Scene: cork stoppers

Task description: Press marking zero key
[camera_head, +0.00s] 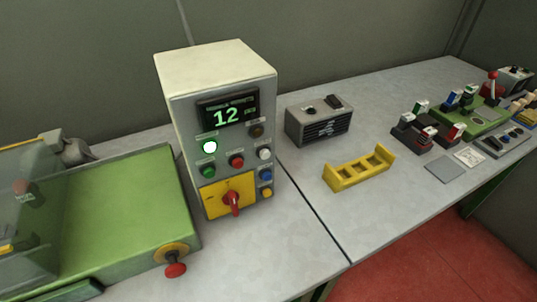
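A pale grey control box (176,125) stands upright on the bench, left of the middle. Its dark display (228,112) shows a green 12. The labels are too small to read, so I cannot tell which is the marking zero key. My gripper is not in view.
A red rotary switch (231,201) sits on the box's yellow plate. A green machine (130,215) with a red knob (175,269) stands left. A grey speaker-like box (319,121), a yellow rack (358,169) and several small devices stand right. The bench before the box is clear.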

